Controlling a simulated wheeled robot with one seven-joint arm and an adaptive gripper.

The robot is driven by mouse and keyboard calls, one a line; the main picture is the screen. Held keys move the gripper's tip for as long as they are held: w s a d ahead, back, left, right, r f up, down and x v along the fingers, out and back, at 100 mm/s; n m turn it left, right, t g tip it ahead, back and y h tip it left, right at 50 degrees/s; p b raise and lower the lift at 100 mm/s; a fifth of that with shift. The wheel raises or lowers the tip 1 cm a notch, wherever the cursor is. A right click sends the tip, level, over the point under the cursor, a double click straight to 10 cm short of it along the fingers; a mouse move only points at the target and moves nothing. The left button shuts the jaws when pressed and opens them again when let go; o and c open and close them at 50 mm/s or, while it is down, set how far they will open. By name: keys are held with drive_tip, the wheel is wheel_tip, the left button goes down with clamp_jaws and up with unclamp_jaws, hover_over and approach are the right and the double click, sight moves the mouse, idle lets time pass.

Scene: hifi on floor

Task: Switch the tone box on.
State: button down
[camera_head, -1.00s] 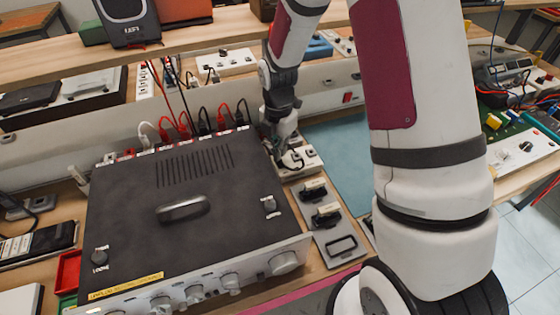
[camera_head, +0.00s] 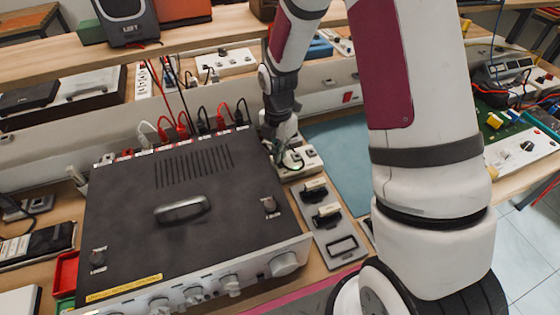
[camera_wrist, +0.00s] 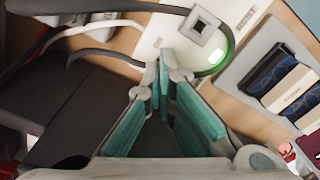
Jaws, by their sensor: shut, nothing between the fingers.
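No readable label tells me which unit is the tone box. A small white box (camera_head: 308,158) lies just right of the back corner of a large dark hifi unit (camera_head: 130,210). In the wrist view the white box (camera_wrist: 240,14) shows a square metal-framed switch (camera_wrist: 203,30) and a green glow beside it. My gripper (camera_wrist: 171,72) is shut and empty, its teal-padded fingers together just below and left of the switch. Whether the tips touch the box I cannot tell. In the head view my gripper (camera_head: 284,148) is over the white box and partly hides it.
Red, black and white plugs (camera_head: 200,122) with cables line the hifi unit's back edge. A grey cable (camera_wrist: 115,8) arches over the white box near my fingers. A grey plate with black and cream parts (camera_head: 325,215) lies in front. A shelf (camera_head: 200,45) runs behind.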

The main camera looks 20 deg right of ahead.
drive_tip(key=shift+r+p, duration=1.75)
drive_tip(key=shift+r, duration=1.75)
